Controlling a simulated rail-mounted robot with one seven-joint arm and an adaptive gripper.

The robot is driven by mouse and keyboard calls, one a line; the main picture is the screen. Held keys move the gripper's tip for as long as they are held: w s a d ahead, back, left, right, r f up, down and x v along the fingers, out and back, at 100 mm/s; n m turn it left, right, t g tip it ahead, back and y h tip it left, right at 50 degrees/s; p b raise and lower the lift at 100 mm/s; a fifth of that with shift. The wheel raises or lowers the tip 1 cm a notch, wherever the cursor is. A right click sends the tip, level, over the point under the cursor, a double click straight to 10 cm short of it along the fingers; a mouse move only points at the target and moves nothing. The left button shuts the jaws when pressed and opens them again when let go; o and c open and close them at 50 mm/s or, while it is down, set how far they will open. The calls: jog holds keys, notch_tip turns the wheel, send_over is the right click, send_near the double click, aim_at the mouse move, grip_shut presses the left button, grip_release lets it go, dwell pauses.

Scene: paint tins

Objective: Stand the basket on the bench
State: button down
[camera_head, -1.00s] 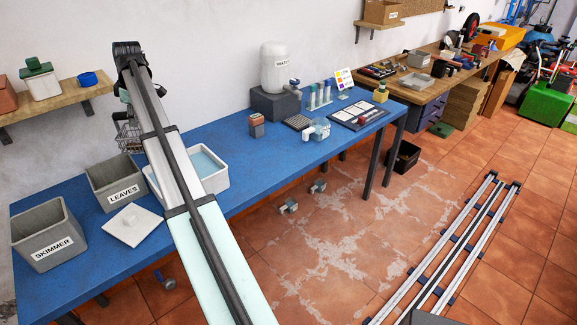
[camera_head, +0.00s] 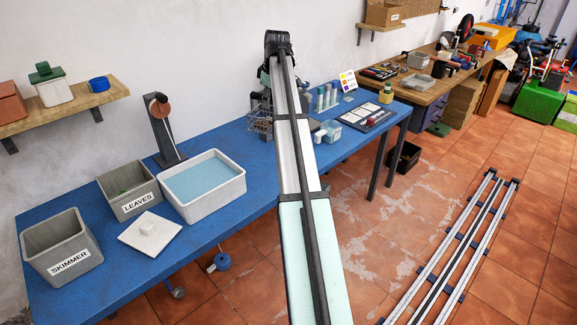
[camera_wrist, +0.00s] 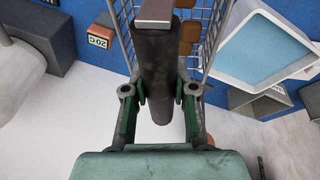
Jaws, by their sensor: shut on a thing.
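The wire basket (camera_head: 259,122) shows beside my arm in the head view, over the back part of the blue bench (camera_head: 215,225). In the wrist view the basket's mesh (camera_wrist: 124,38) is beyond my fingers, with brown pieces visible at it. My gripper (camera_wrist: 160,92) is shut on the basket's dark handle (camera_wrist: 157,65). In the head view my arm hides most of the gripper and part of the basket. I cannot tell whether the basket's bottom touches the bench.
A white tub of blue water (camera_head: 240,187) stands left of the basket, with a dark stand (camera_head: 163,135) behind it. LEAVES (camera_head: 141,208) and SKIMMER (camera_head: 88,258) bins stand further left, near a white lid (camera_head: 135,240). A small box with digits (camera_wrist: 101,36) is close to the basket.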

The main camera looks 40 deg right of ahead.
jog(key=shift+s+d+f, duration=0.1)
jog(key=shift+f, duration=0.25)
notch_tip(320, 180, down, 19)
jog(key=p, duration=0.4)
jog(key=shift+f, duration=0.2)
jog(key=c, duration=0.9)
grip_release()
jog(key=shift+c, duration=0.2)
jog(key=shift+r, duration=0.1)
jog(key=b+v, duration=0.2)
jog(key=v, duration=1)
